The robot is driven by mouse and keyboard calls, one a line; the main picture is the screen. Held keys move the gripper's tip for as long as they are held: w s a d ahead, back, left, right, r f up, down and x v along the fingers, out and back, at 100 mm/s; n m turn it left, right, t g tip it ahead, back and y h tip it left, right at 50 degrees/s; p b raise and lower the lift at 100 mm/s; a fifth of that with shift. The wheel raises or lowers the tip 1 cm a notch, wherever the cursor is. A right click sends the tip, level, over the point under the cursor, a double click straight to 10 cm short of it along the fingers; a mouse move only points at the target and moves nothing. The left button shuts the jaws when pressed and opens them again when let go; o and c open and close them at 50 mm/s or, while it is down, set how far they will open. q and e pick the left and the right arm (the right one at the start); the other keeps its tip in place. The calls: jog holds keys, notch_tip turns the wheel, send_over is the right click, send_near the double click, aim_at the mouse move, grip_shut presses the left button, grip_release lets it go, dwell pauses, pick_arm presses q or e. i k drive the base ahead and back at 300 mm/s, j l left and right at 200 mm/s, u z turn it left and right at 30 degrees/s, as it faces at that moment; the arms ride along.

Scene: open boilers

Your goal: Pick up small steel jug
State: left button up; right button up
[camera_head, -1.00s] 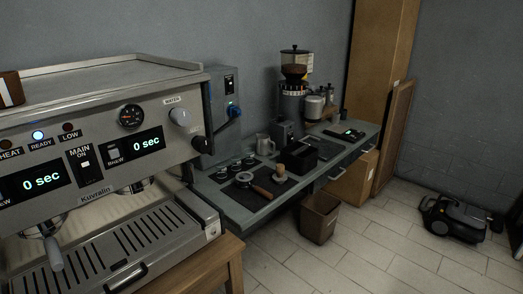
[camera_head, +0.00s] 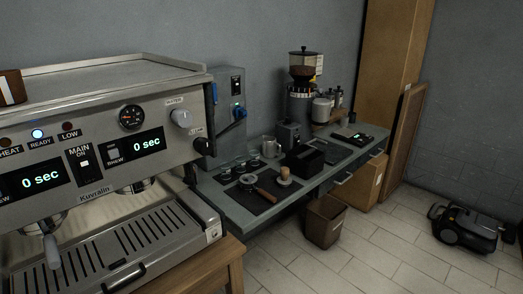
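A small steel jug (camera_head: 268,147) stands upright at the back of the grey workbench (camera_head: 237,215), near the wall. It is small in the picture, and the black box and grey block to its right are close to it. A larger light metal vessel (camera_head: 321,109) stands farther back, beside the coffee grinder; I cannot tell exactly what it is. Neither of my grippers is in view.
The espresso machine (camera_head: 100,128) fills the left side, in front of the bench. On the bench are a portafilter (camera_head: 248,181), a tamper (camera_head: 285,175), a black knock box (camera_head: 303,159) and a grinder (camera_head: 300,95). A bin (camera_head: 325,222) stands below. The tiled floor at right is mostly open.

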aim_at(269, 144)
jog(key=i+l+u, duration=0.2)
jog(key=u, duration=0.25)
jog(key=i+l+u, duration=0.15)
jog(key=u, duration=0.3)
jog(key=l, duration=0.05)
